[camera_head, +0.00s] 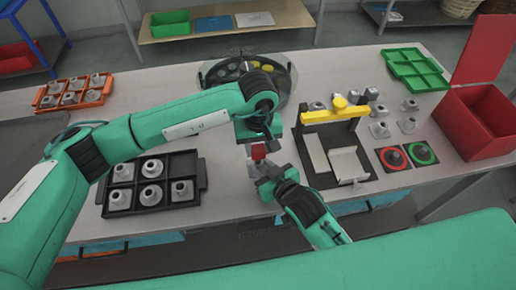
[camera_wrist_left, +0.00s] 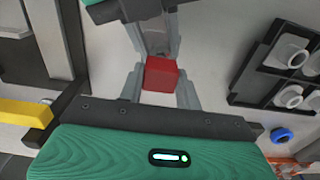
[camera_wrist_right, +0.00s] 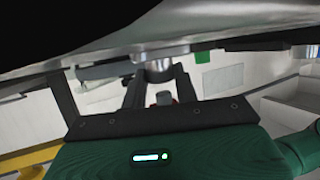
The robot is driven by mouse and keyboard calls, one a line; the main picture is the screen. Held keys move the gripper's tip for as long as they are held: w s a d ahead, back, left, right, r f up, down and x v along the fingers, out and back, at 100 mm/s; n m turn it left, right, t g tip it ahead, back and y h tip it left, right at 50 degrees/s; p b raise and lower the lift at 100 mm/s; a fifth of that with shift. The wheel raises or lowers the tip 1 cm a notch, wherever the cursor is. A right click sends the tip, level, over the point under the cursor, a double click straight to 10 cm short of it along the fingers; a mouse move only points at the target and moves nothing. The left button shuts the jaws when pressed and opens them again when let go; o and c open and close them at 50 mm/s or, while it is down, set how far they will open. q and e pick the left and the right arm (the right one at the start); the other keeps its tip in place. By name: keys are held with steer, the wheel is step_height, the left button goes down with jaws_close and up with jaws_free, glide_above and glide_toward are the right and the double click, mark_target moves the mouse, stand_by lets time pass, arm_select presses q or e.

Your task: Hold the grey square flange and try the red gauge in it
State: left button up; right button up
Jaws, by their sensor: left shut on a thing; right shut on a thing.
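The red gauge (camera_head: 259,152) shows as a small red block; it also shows in the left wrist view (camera_wrist_left: 160,75). My left gripper (camera_head: 259,147) reaches down from above and is shut on it. My right gripper (camera_head: 259,169) comes in from the front, just below, and is shut on a grey piece, apparently the grey square flange (camera_wrist_left: 155,42). The flange is mostly hidden by fingers; a round grey part of it shows in the right wrist view (camera_wrist_right: 155,66). The gauge and flange are close together; I cannot tell whether the gauge is inside it.
A black tray (camera_head: 204,176) with several grey flanges lies left. A yellow-topped gantry stand (camera_head: 330,115) is close on the right. Red (camera_head: 393,158) and green (camera_head: 421,153) ringed pads, loose grey parts and a red box (camera_head: 480,120) lie beyond. A round tank (camera_head: 285,72) stands behind.

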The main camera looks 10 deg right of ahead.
arm_select(q)
steer(key=shift+r, duration=1.7)
arm_select(e)
steer(key=o, duration=1.1)
steer(key=shift+s, duration=0.1)
arm_select(q)
step_height(320, 180, down, 2)
steer(key=shift+f+b, duration=0.1)
steer(key=shift+b, duration=0.9)
arm_select(e)
steer(key=v, duration=1)
steer(key=shift+s+d, duration=0.15)
steer(key=shift+s, duration=0.05)
steer(key=shift+s+d+r, duration=0.25)
steer(key=shift+s+r, duration=0.15)
steer(key=shift+s, duration=0.15)
